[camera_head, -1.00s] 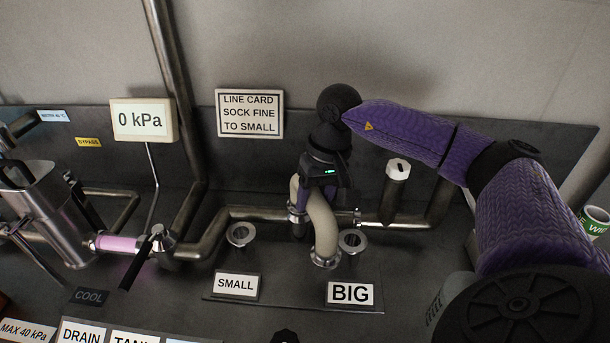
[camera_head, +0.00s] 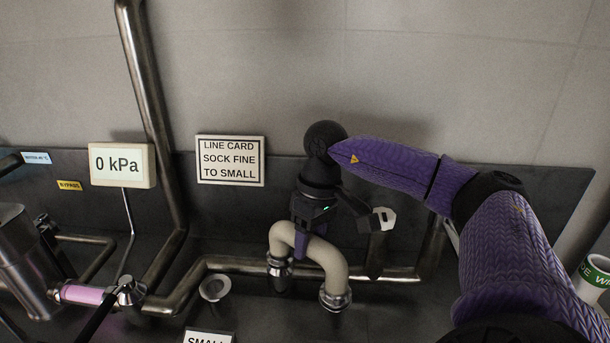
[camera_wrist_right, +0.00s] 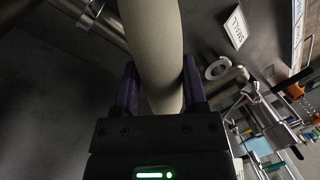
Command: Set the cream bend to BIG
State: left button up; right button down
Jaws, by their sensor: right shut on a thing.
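The cream bend (camera_head: 325,258) arches in the head view from a collar on the steel pipe at its left to a metal-ringed end at its right. That right end stands where the right-hand port was seen and covers it; I cannot tell whether it is fully seated. My right gripper (camera_head: 302,240) is shut on the upper part of the bend. The wrist view shows the bend (camera_wrist_right: 153,45) between the two purple fingers (camera_wrist_right: 160,88). The SMALL port (camera_head: 214,288) is open and empty, above its partly cut-off SMALL label (camera_head: 208,337). The BIG label is out of view.
A line card (camera_head: 230,160) on the wall reads "SOCK FINE TO SMALL". A gauge (camera_head: 122,165) reads 0 kPa. A white-topped post (camera_head: 380,242) stands close right of my gripper. Steel pipes run behind the bend. A pink tube (camera_head: 85,294) lies at the left.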

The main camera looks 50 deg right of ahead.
pick_arm(q)
jog(key=shift+s+d, duration=0.1)
jog(key=shift+d, duration=0.2)
jog(key=shift+s, duration=0.15)
pick_arm(e)
jog(key=shift+c, duration=0.7)
grip_release()
jog(key=shift+r, duration=0.1)
pick_arm(q)
jog(key=shift+t, duration=0.3)
jog(key=w+r+p, duration=0.1)
jog(key=p, duration=0.1)
jog(key=w+d+r+p, duration=0.1)
jog(key=r, duration=0.1)
jog(key=shift+w+d+r+p, duration=0.1)
jog(key=shift+w+r+p, duration=0.05)
jog(key=shift+r+p, duration=0.15)
pick_arm(e)
notch_tip(320, 180, up, 10)
jog(key=d, duration=0.2)
jog(key=shift+f, duration=0.2)
jog(key=shift+a, duration=0.1)
